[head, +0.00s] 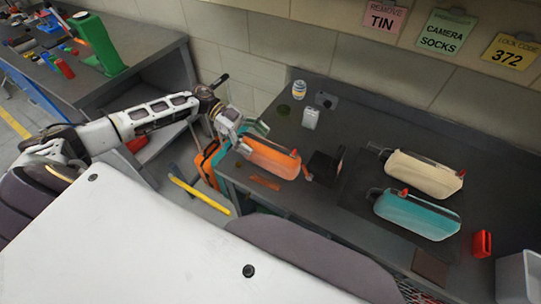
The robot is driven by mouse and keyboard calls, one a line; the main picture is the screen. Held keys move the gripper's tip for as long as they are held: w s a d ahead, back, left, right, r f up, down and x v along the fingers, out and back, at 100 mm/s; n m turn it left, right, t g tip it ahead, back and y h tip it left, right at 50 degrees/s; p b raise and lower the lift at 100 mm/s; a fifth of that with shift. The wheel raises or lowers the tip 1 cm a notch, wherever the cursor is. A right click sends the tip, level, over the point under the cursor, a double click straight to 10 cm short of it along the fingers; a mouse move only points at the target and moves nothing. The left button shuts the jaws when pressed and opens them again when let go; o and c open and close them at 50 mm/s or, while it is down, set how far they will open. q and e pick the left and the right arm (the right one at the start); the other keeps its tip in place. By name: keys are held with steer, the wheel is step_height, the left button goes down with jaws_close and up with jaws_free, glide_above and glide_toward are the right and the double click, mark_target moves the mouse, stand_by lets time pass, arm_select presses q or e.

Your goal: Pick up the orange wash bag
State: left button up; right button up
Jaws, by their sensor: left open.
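The orange wash bag (273,158) lies on the dark table, near its left edge, with a zip along its top. My left gripper (251,136) is open at the bag's left end, its fingers close to or overlapping that end. I cannot tell whether the fingers touch the bag. My left arm reaches in from the left above the white surface. My right gripper does not show.
A cream bag (423,175) and a teal bag (416,215) lie to the right. A black item (325,166) stands just right of the orange bag. A white bottle (310,118) and a can (299,89) stand behind. A red item (481,244) lies at far right.

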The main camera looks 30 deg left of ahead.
arm_select(q)
steer(key=shift+x, duration=0.9)
steer(key=shift+d, duration=0.2)
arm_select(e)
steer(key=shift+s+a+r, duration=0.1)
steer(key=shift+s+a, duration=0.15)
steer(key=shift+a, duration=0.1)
arm_select(q)
steer(key=shift+c, duration=0.3)
steer(key=c, duration=1.4)
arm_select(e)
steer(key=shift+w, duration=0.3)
arm_select(q)
steer(key=shift+a, duration=0.1)
